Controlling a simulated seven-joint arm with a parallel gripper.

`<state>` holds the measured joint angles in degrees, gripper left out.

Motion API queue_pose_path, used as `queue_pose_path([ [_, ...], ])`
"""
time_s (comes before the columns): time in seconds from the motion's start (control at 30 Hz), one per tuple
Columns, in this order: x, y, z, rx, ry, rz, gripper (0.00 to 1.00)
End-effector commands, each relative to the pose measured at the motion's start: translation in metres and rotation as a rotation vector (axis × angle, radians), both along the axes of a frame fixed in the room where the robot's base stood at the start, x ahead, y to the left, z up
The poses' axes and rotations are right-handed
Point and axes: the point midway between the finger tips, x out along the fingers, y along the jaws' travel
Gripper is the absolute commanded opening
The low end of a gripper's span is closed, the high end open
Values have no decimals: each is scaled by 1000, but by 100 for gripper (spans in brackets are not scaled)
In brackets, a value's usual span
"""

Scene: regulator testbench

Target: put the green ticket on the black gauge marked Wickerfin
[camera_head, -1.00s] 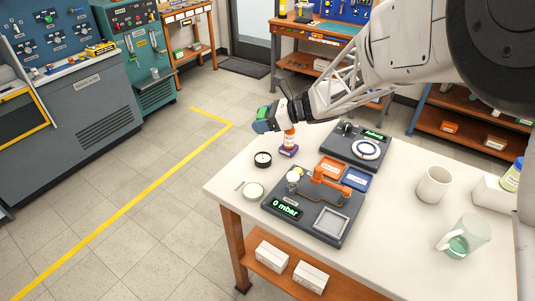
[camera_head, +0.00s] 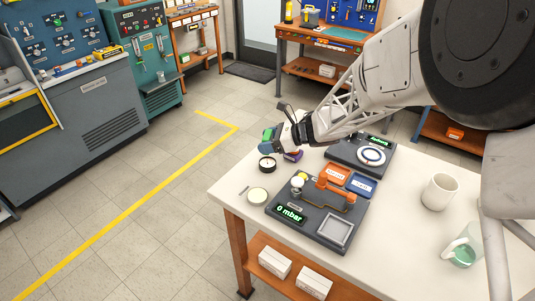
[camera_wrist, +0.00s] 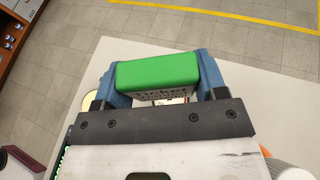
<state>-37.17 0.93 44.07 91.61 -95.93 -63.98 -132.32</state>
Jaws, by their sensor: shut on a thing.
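The green ticket (camera_wrist: 158,72) is a bright green block with dark lettering on its front, partly cut off from view. My gripper (camera_head: 269,136) is shut on it, with a blue finger at each end in the wrist view.
A dark test panel (camera_head: 333,231) with a "0 mbar" display and orange valve stands right of the gauges. Another dark unit (camera_head: 346,152) with a white ring is behind it. A purple-based object (camera_head: 293,156) is close to my gripper. A white mug (camera_head: 439,191) stands right.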

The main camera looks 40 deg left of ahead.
Motion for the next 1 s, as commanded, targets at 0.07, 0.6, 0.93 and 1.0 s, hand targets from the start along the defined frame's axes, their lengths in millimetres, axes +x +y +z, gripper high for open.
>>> queue_pose_path([
  [0.07,0,0,-9,-2,2,0,43],
  [0.6,0,0,-20,-1,1,1,43],
  [0.93,0,0,-50,0,1,0,43],
  [1.0,0,0,-52,0,1,0,43],
])
